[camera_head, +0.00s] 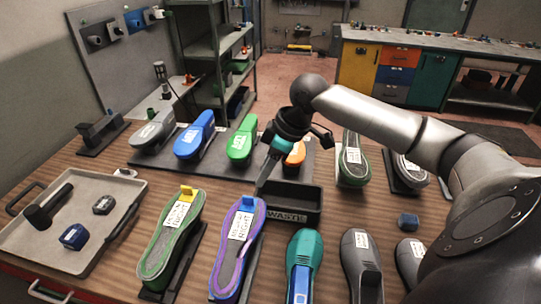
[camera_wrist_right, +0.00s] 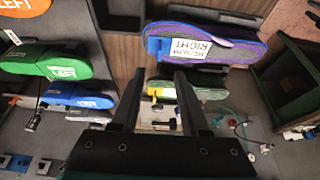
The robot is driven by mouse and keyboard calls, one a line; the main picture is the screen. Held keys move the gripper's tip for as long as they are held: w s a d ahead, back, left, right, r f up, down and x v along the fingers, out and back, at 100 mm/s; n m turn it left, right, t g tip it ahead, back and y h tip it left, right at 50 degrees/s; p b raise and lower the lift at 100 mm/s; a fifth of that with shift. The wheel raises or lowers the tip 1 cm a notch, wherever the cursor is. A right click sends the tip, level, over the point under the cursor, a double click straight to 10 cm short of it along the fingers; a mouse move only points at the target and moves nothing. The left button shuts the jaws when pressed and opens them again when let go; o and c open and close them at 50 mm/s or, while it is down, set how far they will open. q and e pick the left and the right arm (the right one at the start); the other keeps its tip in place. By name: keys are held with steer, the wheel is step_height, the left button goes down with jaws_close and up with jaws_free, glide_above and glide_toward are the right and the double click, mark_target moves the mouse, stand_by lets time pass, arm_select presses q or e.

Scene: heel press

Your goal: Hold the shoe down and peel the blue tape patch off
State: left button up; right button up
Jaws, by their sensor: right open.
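A purple and grey shoe sole (camera_head: 233,262) lies at the front middle of the table with a white label reading RIGHT. A small blue tape patch (camera_head: 247,202) stands at its far end. In the right wrist view the purple sole (camera_wrist_right: 225,38) lies across the top, with the blue patch (camera_wrist_right: 156,46) at its left end. My right gripper (camera_head: 262,186) hangs beside the left end of the waste bin, beyond the patch. Its dark fingers (camera_wrist_right: 158,74) are apart and empty, below the sole in the wrist view. My left gripper does not show.
A black waste bin (camera_head: 290,218) stands just right of the purple sole's far end. A green-edged sole (camera_head: 158,250) with a yellow patch (camera_head: 188,192) lies to the left. Several shoes stand around, and a tray (camera_head: 110,235) with a hammer is at the left.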

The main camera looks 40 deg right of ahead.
mark_target(249, 197)
steer(key=x, duration=0.9)
steer(key=shift+w+f, duration=0.1)
steer(key=shift+w+a+f, duration=0.1)
steer(key=shift+w+f, duration=0.05)
steer(key=shift+f, duration=0.35)
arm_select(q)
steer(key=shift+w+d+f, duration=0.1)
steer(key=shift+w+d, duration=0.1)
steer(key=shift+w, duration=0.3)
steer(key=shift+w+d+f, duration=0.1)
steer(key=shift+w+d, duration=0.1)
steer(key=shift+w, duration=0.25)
arm_select(e)
steer(key=shift+f, duration=0.1)
steer(key=shift+c, duration=0.2)
jaws_close()
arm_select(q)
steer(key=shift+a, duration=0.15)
